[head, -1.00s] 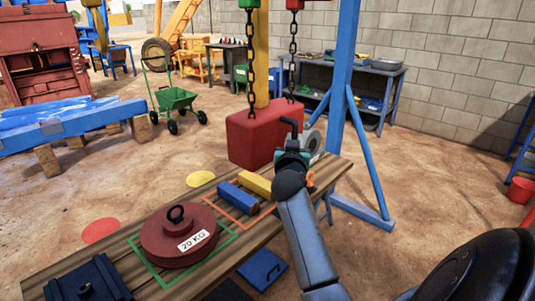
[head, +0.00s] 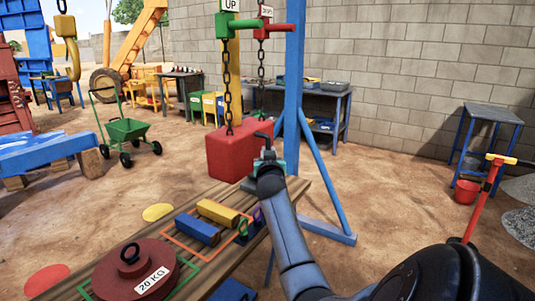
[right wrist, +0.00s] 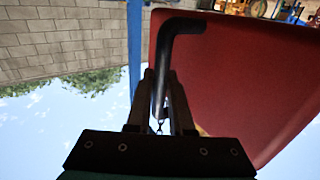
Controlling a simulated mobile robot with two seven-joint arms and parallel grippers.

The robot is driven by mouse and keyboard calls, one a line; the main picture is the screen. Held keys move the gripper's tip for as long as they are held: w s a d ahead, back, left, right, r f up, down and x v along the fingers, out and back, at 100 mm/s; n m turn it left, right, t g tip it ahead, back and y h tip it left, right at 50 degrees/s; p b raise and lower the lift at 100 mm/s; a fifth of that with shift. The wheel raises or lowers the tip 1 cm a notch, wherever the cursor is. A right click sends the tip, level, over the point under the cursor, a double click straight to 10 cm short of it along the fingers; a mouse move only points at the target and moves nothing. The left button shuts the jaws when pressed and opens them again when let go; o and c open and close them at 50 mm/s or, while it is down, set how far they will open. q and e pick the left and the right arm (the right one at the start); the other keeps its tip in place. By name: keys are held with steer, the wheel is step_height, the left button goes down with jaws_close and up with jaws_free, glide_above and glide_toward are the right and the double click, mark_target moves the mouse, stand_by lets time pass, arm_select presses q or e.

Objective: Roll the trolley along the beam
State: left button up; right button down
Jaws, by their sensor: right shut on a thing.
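A red block (head: 230,155) is in the middle of the head view, below two chains; I cannot tell how it is held. A bent black handle (head: 263,136) stands at its right side. My right gripper (head: 266,158) is at this handle. In the right wrist view the fingers (right wrist: 160,88) are shut on the lower part of the black handle (right wrist: 180,26), with the red block (right wrist: 235,75) beside it. The left gripper is not in view. The overhead beam and a trolley on it cannot be made out. A yellow hook (head: 67,45) hangs at the upper left.
A green lever marked UP (head: 240,27) and a red lever (head: 275,30) hold the chains. A blue post (head: 292,95) stands right of the block. The wooden bench (head: 283,207) below carries a 20 KG weight (head: 120,270) and blue and yellow bars (head: 197,229).

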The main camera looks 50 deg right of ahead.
steer(key=c, duration=0.8)
jaws_free()
steer(key=shift+a, duration=0.1)
steer(key=p+v, duration=0.2)
steer(key=v, duration=1.3)
steer(key=shift+s+p, duration=0.15)
steer(key=shift+p, duration=0.15)
